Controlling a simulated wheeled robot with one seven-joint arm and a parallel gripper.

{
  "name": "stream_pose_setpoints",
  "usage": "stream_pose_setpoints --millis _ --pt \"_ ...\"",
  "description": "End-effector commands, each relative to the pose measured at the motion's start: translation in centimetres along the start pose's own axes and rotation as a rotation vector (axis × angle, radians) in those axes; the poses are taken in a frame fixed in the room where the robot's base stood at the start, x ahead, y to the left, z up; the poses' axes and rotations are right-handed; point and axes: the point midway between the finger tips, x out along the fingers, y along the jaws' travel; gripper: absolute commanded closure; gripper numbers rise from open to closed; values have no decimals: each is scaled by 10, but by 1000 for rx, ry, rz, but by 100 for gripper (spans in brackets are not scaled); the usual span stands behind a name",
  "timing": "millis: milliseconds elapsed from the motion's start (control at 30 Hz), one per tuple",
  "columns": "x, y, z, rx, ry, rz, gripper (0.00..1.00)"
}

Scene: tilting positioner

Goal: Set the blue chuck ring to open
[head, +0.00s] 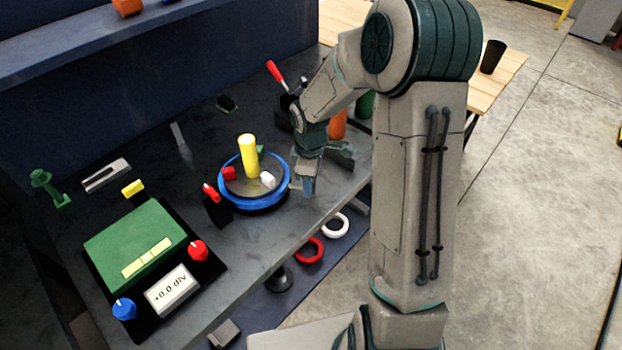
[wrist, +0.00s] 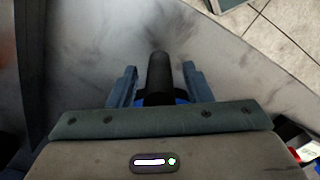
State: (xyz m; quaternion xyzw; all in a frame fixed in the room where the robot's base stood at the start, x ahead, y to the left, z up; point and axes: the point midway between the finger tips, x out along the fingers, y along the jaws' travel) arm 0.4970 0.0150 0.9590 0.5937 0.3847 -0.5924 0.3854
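My gripper (head: 308,186) is low, just right of the ring. In the wrist view, my gripper (wrist: 160,74) is open, its two fingers on either side of a black bar (wrist: 159,73), with gaps visible. A bit of blue (wrist: 182,97) shows behind the bar, probably the ring. Whether the bar joins the ring is hidden.
A green-topped panel (head: 135,245) with red (head: 197,250) and blue (head: 124,308) knobs and a "+0.0 div" display (head: 171,290) stands left. A red-tipped lever (head: 211,193) is left of the ring. Red (head: 309,250) and white (head: 335,225) rings lie below the bench's front edge.

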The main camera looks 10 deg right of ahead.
Motion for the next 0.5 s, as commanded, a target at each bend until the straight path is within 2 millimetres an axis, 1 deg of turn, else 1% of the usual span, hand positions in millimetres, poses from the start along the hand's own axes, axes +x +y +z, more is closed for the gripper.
stream_pose_setpoints --millis 267,367,467,500 --pt "-2 0 2 4 -1 0 55" --pt "-10 1 1 6 0 2 55" --pt "-26 1 1 3 1 5 55" --pt "-35 1 1 4 1 5 55"
